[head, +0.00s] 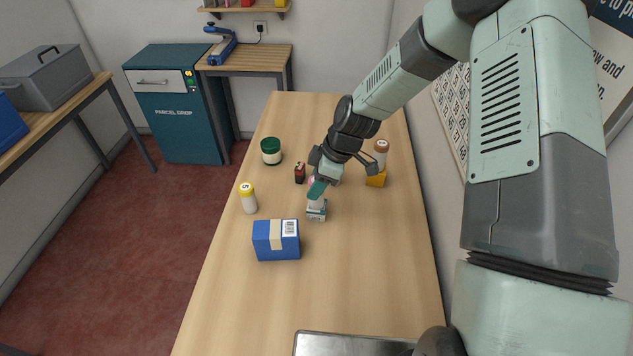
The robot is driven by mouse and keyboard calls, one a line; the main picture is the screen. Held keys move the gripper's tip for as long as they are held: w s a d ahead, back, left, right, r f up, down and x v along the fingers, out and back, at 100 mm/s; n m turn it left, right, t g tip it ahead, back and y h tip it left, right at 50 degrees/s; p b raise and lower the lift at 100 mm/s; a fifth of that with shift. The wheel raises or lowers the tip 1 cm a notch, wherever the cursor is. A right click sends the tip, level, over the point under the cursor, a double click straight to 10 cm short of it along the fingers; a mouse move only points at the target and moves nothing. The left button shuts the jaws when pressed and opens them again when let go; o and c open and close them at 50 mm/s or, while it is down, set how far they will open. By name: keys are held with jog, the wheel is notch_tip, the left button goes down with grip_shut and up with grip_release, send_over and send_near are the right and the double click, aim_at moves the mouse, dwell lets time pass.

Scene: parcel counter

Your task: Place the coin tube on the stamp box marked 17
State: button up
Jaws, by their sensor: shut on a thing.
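My gripper (317,189) reaches down over the middle of the counter and is shut on a small pale piece, which I take to be the coin tube (316,204). The fingers hide much of it. Directly below is a small white and teal box (316,216), likely a stamp box; any number on it is too small to read. The held piece is right at the box's top, but I cannot tell whether they touch. A yellow-orange box (376,181) stands to the right with a brown-capped white container (380,156) at its top.
A small red and black item (300,173) stands close left of my gripper. A metal tray (340,344) lies at the near edge. The counter's right front is clear.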

jog(key=o, duration=1.2)
jog(key=shift+o, duration=0.2)
jog(key=v, duration=0.7)
jog(key=shift+r, duration=0.3)
jog(key=shift+d, duration=0.1)
